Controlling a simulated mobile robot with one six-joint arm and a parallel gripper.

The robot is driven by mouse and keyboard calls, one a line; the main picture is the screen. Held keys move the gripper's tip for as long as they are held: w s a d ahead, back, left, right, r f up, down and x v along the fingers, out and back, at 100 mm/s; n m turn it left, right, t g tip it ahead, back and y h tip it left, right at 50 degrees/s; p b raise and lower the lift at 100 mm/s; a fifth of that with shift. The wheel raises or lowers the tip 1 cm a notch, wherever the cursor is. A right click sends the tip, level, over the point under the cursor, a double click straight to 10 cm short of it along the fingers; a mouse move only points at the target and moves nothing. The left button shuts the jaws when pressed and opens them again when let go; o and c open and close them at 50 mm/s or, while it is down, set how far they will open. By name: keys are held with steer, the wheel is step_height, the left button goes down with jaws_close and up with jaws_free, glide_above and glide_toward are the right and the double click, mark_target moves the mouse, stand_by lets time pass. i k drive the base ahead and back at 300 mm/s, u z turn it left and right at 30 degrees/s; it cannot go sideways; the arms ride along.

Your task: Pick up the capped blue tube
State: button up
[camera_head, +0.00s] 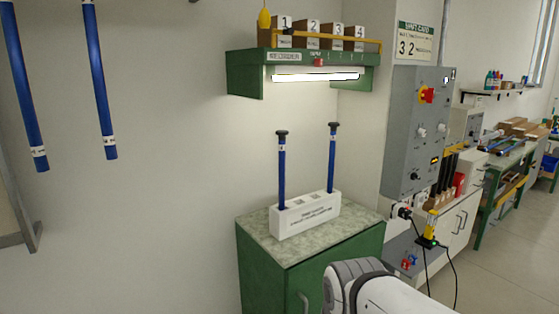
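Two blue tubes with black caps stand upright in a white rack block (305,215) on the green cabinet. The left capped blue tube (282,175) is at the rack's left end. The right capped blue tube (332,160) is at its right end. Square openings show in the rack's top between them. The tubes' lower ends are hidden in the rack. Part of my arm shows at the bottom, in front of the cabinet. My gripper is not in view.
Two more blue tubes (22,85) (99,80), with no caps in view, hang at the left. A green shelf (245,73) with numbered boxes and a lit lamp is above the rack. A grey control panel (412,150) and cables stand right of the cabinet (262,277).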

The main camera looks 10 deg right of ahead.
mark_target(333, 126)
steer(key=z, duration=0.05)
steer(key=i, duration=1.5)
steer(key=z, duration=0.5)
steer(key=k, duration=0.85)
steer(key=z, duration=0.2)
steer(key=i, duration=0.85)
steer(key=u, duration=0.1)
